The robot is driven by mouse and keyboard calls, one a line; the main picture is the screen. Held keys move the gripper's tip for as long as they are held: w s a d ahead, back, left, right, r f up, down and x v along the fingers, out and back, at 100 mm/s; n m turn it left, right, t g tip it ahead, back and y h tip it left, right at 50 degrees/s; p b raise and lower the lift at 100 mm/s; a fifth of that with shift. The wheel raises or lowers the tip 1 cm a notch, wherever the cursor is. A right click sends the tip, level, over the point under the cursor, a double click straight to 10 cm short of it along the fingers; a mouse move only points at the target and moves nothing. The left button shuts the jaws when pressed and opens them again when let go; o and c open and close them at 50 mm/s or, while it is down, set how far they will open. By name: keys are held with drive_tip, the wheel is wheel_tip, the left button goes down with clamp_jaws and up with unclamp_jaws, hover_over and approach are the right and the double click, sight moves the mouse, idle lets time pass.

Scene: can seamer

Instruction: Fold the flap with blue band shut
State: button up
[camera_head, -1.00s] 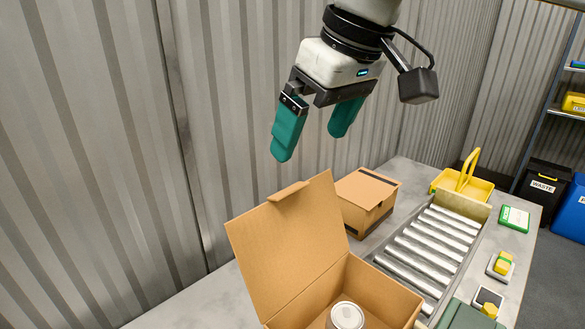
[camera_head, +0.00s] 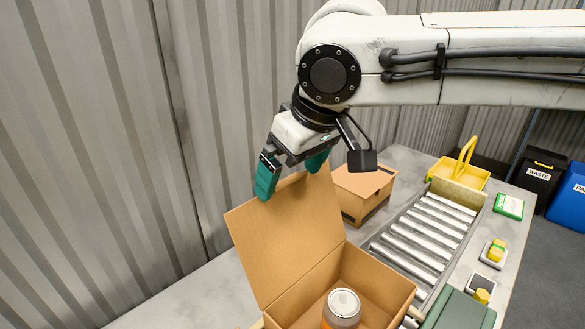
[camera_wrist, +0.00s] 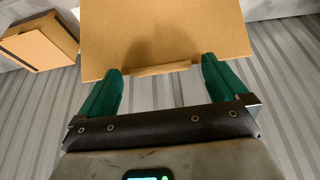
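An open cardboard box (camera_head: 378,278) stands on the table with its large lid flap (camera_head: 283,236) raised and leaning back. The flap has a small tuck tab along its top edge, also seen in the wrist view (camera_wrist: 160,69). I see no blue band on it. A can (camera_head: 342,304) with a pale lid and orange side is inside the box. My gripper (camera_head: 291,178) is at the flap's top edge, open, with green fingers. In the wrist view its fingers (camera_wrist: 158,82) are spread wide, near either end of the tab; contact cannot be told.
A closed cardboard box (camera_head: 357,190) with a dark band stands behind the flap. A roller conveyor (camera_head: 425,232) runs to the right, with a yellow basket (camera_head: 462,172) at its far end. A corrugated wall (camera_head: 120,150) is close on the left.

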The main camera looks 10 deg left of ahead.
drive_tip(key=c, duration=1.5)
